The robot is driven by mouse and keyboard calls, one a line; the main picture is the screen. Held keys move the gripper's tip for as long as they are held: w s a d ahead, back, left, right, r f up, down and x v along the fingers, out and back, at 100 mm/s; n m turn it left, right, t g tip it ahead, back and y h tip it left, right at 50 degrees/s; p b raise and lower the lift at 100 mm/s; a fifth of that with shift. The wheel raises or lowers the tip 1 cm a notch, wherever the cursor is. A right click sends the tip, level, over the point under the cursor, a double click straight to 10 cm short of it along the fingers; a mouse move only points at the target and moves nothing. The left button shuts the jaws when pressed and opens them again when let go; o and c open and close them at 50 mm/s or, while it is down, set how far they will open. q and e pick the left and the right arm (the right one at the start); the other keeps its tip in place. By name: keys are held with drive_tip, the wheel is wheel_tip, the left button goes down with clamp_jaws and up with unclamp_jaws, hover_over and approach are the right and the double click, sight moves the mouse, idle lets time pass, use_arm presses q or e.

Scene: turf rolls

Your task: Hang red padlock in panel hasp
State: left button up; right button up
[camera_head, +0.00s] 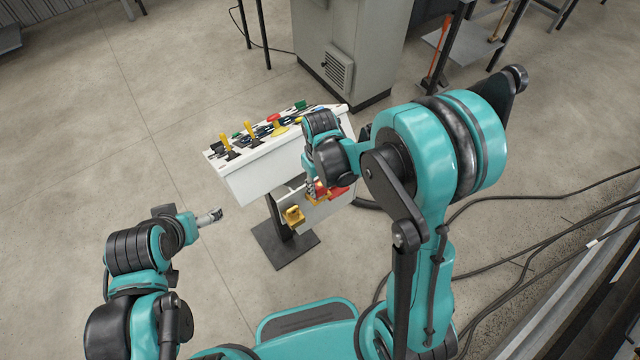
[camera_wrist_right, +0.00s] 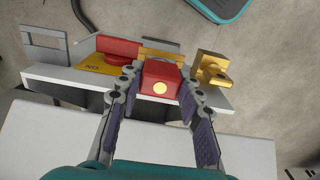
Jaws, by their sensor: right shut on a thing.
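My right gripper (camera_wrist_right: 157,88) is shut on the red padlock (camera_wrist_right: 160,75), whose face with a round gold spot is toward the right wrist camera. The padlock's shackle is hidden. Behind it is a yellow bar (camera_wrist_right: 162,52), but I cannot tell whether they touch. A gold bracket (camera_wrist_right: 212,70) stands on the panel ledge to the right, apart from the padlock; it also shows in the head view (camera_head: 293,215). I cannot tell which fitting is the hasp. In the head view, my right gripper (camera_head: 313,191) is at the panel's lower front. My left gripper (camera_head: 210,217) is left of the panel, holding nothing visible.
A red block on a yellow plate (camera_wrist_right: 96,68) is left of the padlock in the wrist view. The sloped console (camera_head: 255,180) carries yellow levers and a red-and-yellow button. A grey cabinet (camera_head: 345,40) stands behind it. Cables cross the floor at right.

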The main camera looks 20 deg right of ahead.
drive_tip(key=shift+f+b, duration=0.9)
drive_tip(key=shift+f, duration=0.1)
drive_tip(key=o, duration=1.3)
drive_tip(key=shift+r, duration=0.1)
wheel_tip(320, 180, up, 12)
